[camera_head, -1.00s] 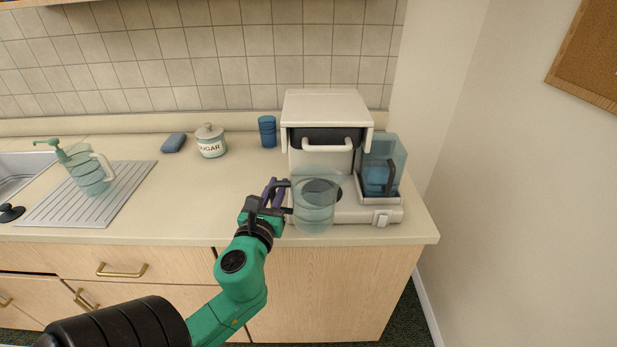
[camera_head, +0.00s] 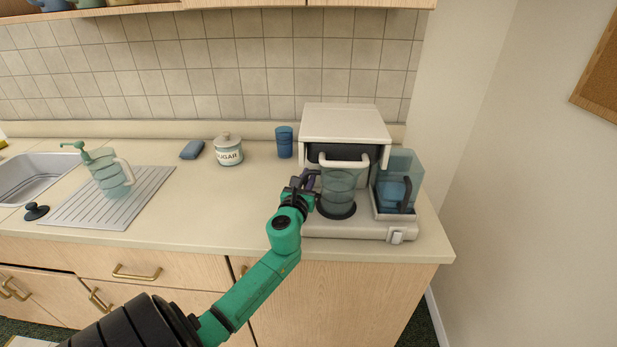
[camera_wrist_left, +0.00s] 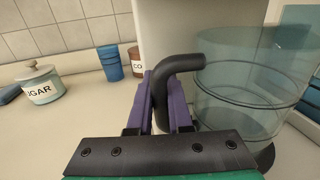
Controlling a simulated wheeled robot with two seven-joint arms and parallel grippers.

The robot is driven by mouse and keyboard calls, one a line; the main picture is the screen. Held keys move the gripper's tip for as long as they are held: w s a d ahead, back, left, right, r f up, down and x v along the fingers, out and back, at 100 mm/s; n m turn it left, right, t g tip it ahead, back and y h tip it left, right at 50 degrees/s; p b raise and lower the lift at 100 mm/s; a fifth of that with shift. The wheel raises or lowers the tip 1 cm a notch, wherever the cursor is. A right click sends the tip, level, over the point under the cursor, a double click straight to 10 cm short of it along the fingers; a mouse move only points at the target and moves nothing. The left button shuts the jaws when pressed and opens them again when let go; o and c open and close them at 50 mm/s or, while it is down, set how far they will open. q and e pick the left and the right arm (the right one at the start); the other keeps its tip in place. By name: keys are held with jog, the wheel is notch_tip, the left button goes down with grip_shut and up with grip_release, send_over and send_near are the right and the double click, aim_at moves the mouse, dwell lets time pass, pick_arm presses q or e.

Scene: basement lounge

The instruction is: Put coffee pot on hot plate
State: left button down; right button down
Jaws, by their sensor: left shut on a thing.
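The coffee pot (camera_head: 341,188) is clear bluish glass with a black handle. In the left wrist view the pot (camera_wrist_left: 243,88) is at the right and its handle (camera_wrist_left: 184,64) is between the purple fingers. My left gripper (camera_head: 308,184) is shut on the handle, left of the pot; it also shows in the left wrist view (camera_wrist_left: 161,104). The pot looks upright over the dark round hot plate (camera_head: 337,215) of the cream coffee machine (camera_head: 345,122). I cannot tell whether its base touches the plate. My right gripper is not in view.
A blue clear tank (camera_head: 402,165) stands at the machine's right. A blue cup (camera_head: 284,143), a sugar jar (camera_head: 228,152) and a blue sponge (camera_head: 192,149) are at the back. A clear pitcher (camera_head: 106,175) stands on the drainboard (camera_head: 70,212). The counter's middle is clear.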

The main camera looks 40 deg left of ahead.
pick_arm(q)
jog(key=shift+f, duration=0.2)
jog(key=c, duration=0.8)
grip_release()
jog(key=shift+c, duration=0.2)
jog(key=shift+r, duration=0.15)
jog(key=shift+r, duration=0.3)
jog(key=b+v, duration=0.1)
jog(key=v, duration=1.1)
jog(key=shift+f, duration=0.15)
